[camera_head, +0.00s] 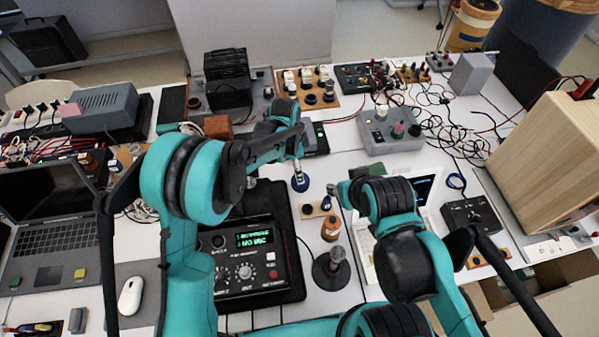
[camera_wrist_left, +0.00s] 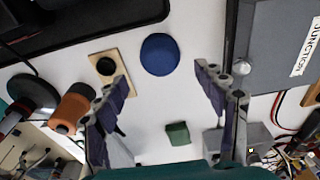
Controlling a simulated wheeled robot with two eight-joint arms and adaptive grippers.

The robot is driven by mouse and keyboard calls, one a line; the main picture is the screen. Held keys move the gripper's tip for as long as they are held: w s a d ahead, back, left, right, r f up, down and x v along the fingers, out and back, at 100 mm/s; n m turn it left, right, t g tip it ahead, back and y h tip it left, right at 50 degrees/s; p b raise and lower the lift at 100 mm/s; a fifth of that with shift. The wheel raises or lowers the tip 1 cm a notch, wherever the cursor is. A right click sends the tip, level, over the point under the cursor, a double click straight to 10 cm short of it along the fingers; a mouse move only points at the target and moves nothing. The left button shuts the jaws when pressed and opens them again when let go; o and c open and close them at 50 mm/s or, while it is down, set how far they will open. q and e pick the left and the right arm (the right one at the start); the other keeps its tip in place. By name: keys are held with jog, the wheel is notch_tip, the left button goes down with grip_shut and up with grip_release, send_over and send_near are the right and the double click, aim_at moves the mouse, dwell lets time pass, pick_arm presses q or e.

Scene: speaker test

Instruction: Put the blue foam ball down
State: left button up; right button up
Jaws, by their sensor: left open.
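The blue foam ball (camera_head: 300,183) rests on the white table, just below my left gripper (camera_head: 299,170) in the head view. In the left wrist view the ball (camera_wrist_left: 159,54) lies beyond and between the spread fingertips of my left gripper (camera_wrist_left: 162,78), with white table around it. Neither finger appears to touch it. My left gripper is open and empty. My right gripper (camera_head: 335,190) is at the end of the right arm, low over the table right of the ball; its fingers are too small to read.
A wooden plate with a dark button (camera_wrist_left: 106,66) lies beside the ball. A green block (camera_wrist_left: 178,133) and an orange spool (camera_wrist_left: 72,108) are close. A grey junction box (camera_wrist_left: 290,75) stands to the right in the wrist view. A black device (camera_head: 250,265) stands nearer me.

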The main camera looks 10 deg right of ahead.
pick_arm(q)
jog(key=shift+a+r+p, duration=0.15)
jog(key=shift+r+p, duration=0.05)
jog(key=shift+r, duration=0.75)
jog(key=shift+a+r+p, duration=0.15)
jog(key=shift+r, duration=0.75)
jog(key=s+a+r+n+t, duration=0.2)
jog(key=s+a+r+n, duration=0.15)
jog(key=a+r, duration=0.4)
jog(key=s+a+r+n+t, duration=0.1)
jog(key=s+a+r+n, duration=0.2)
jog(key=a+r+n, duration=0.4)
jog(key=s+a+n+t+y, duration=0.1)
jog(key=s+a+n+t, duration=0.3)
jog(key=s+a+n, duration=0.3)
jog(key=s+a, duration=0.5)
jog(key=s, duration=0.1)
jog(key=shift+a+r, duration=0.15)
jog(key=shift+a, duration=0.25)
jog(key=shift+s+n, duration=0.1)
jog(key=shift+n, duration=0.15)
